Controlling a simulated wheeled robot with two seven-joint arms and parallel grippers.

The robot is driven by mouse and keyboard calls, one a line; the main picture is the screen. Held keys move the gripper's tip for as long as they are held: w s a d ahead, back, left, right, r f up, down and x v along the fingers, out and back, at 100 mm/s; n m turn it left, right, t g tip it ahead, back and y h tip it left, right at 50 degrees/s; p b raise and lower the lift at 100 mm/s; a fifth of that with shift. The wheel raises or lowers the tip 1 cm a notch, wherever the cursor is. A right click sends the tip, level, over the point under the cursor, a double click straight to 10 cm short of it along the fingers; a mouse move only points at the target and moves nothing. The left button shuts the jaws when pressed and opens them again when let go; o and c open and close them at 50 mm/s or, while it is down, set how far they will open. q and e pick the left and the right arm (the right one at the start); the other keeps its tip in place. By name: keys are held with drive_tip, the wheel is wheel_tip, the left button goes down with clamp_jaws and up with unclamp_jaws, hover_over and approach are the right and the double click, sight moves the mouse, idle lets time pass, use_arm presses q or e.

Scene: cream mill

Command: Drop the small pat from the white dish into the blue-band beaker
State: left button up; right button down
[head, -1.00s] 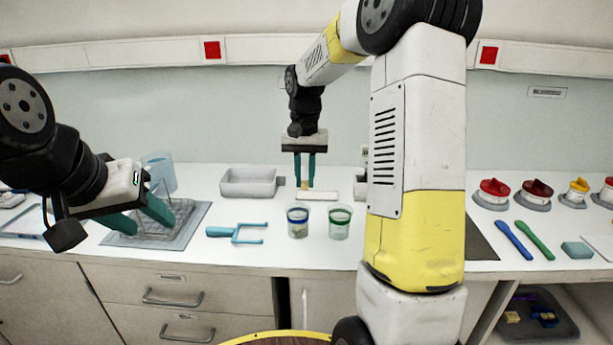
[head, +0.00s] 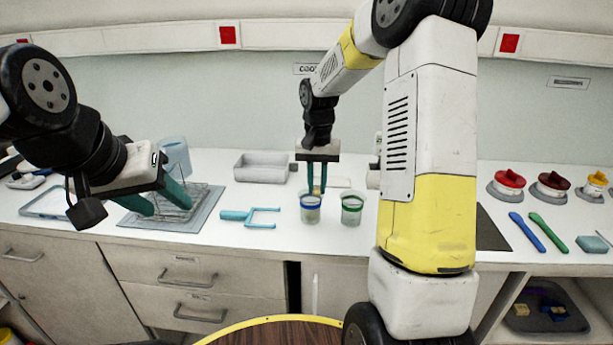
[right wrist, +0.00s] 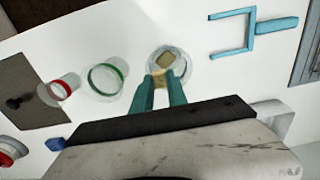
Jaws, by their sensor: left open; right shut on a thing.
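My right gripper (head: 317,191) is shut on the small yellowish pat (head: 317,187), just above and behind the blue-band beaker (head: 310,210). In the right wrist view, the fingertips (right wrist: 163,76) overlap the near side of the beaker's rim (right wrist: 153,56), and a yellowish piece (right wrist: 165,60) shows inside the beaker. The held pat is a sliver between the fingers (right wrist: 160,97). The white dish (head: 340,182) lies flat behind the gripper, partly hidden. My left gripper (head: 168,200) is open and empty by the wire rack at the left.
A green-band beaker (head: 352,209) stands right beside the blue-band one. A teal fork-shaped tool (head: 250,217) lies to their left. A grey bin (head: 262,168) stands behind. A wire rack (head: 178,200) sits on a grey mat at left.

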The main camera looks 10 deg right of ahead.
drive_tip(key=c, duration=1.2)
unclamp_jaws()
drive_tip(key=shift+c, duration=0.2)
wheel_tip(320, 180, up, 8)
drive_tip(key=s+a+r+n+t+y, duration=0.1)
drive_tip(key=s+r+n+t, duration=0.1)
drive_tip(key=s, duration=1)
drive_tip(key=s+a+r+n+t+y, duration=0.1)
drive_tip(key=s+r+t, duration=0.3)
drive_tip(key=s, duration=0.8)
drive_tip(key=shift+s+r+n, duration=0.15)
drive_tip(key=shift+r+n, duration=0.25)
drive_tip(key=shift+r, duration=0.3)
